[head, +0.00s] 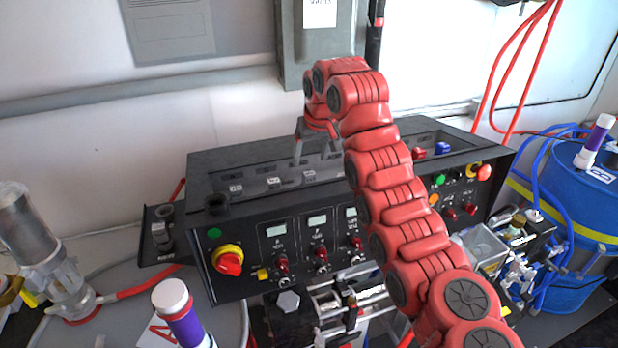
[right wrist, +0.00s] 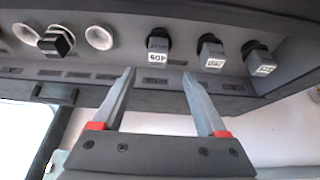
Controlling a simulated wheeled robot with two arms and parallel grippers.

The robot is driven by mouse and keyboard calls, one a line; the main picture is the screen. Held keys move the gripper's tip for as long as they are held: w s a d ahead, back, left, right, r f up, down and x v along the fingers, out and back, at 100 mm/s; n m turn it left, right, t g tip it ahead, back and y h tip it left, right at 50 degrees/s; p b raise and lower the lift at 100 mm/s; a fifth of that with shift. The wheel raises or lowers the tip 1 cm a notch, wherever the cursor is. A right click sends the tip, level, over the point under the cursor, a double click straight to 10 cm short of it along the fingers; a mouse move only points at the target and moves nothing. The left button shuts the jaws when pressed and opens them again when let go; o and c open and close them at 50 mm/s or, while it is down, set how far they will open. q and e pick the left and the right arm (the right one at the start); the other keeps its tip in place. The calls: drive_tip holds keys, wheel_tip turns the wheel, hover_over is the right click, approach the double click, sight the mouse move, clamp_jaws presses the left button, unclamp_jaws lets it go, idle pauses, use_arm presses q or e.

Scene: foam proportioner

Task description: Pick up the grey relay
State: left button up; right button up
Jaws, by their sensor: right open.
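Several dark grey, block-shaped relays with white labels stand in a row in the recessed top of the black console (head: 330,215). In the right wrist view, one grey relay (right wrist: 158,47) is just beyond and between the fingertips, with two similar relays (right wrist: 211,52) to its right. I cannot tell which one the task means. My right gripper (head: 314,157) points down over the recess; in the wrist view its jaws (right wrist: 158,74) are apart with nothing between the fingers. My arm hides part of the recess. My left gripper is not in view.
A red relay (head: 419,153) and a blue relay (head: 442,148) are at the recess's right end. The wrist view shows a black plug (right wrist: 55,42) and round pale sockets (right wrist: 98,38). A grey wall box (head: 325,45) rises behind. A side tray (head: 160,245) juts from the console's left.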

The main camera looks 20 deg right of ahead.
sight(309, 173)
drive_tip(key=p+x, duration=0.1)
drive_tip(key=x, duration=0.1)
drive_tip(key=shift+w+f, duration=0.15)
drive_tip(key=shift+f, duration=0.15)
drive_tip(key=shift+w+f, duration=0.15)
drive_tip(key=p+x, duration=0.4)
drive_tip(key=p, duration=0.1)
drive_tip(key=shift+s+d+f, duration=0.2)
drive_tip(key=shift+f, duration=0.15)
drive_tip(key=shift+w+f, duration=0.1)
drive_tip(key=shift+f, duration=0.15)
drive_tip(key=shift+c, duration=0.2)
clamp_jaws()
